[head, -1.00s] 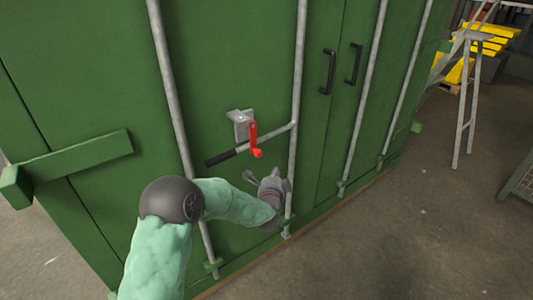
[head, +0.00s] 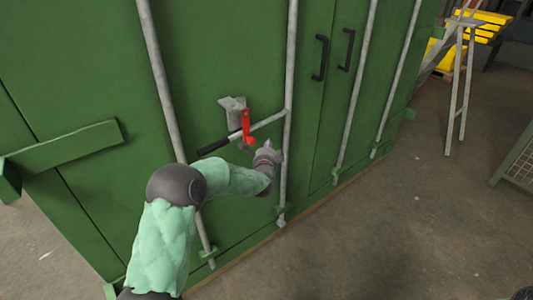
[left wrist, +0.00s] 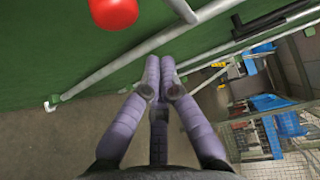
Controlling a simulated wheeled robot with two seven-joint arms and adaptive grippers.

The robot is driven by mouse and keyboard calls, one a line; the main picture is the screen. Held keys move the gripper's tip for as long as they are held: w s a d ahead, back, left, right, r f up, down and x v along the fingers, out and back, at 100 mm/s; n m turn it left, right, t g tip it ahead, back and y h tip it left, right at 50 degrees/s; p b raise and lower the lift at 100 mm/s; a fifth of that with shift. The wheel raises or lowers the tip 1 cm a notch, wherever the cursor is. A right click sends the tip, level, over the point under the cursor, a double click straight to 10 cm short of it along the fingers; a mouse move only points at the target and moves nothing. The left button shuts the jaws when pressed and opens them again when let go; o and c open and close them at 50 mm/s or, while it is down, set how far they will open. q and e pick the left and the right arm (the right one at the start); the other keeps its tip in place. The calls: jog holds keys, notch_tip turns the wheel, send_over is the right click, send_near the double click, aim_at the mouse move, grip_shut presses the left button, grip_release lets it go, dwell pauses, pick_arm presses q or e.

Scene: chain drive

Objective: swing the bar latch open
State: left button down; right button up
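The bar latch is a grey handle bar with a black grip (head: 213,146), joined to a vertical rod (head: 289,90) on the green container door. A red catch (head: 246,125) hangs over the handle below a grey bracket (head: 233,104). My left gripper (head: 270,147) is just below the handle, near the rod and right of the red catch. In the left wrist view its fingertips (left wrist: 160,62) are together with nothing seen between them. That view also shows the red catch end (left wrist: 113,11) at the top and the rod (left wrist: 125,60) crossing behind the fingers.
More vertical rods (head: 353,100) and black door handles (head: 320,58) are on the door to the right. A green bar (head: 65,150) sticks out at left. A step ladder (head: 462,75) stands at far right. The floor (head: 390,220) right of the container is clear.

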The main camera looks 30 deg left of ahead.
aim_at(249, 128)
pick_arm(q)
jog(key=a+b, duration=0.2)
jog(key=a, duration=0.1)
jog(key=shift+s+a+r, duration=0.1)
jog(key=shift+s+r, duration=0.05)
jog(key=shift+s, duration=0.05)
dwell(0.4)
jog(key=shift+a, duration=0.1)
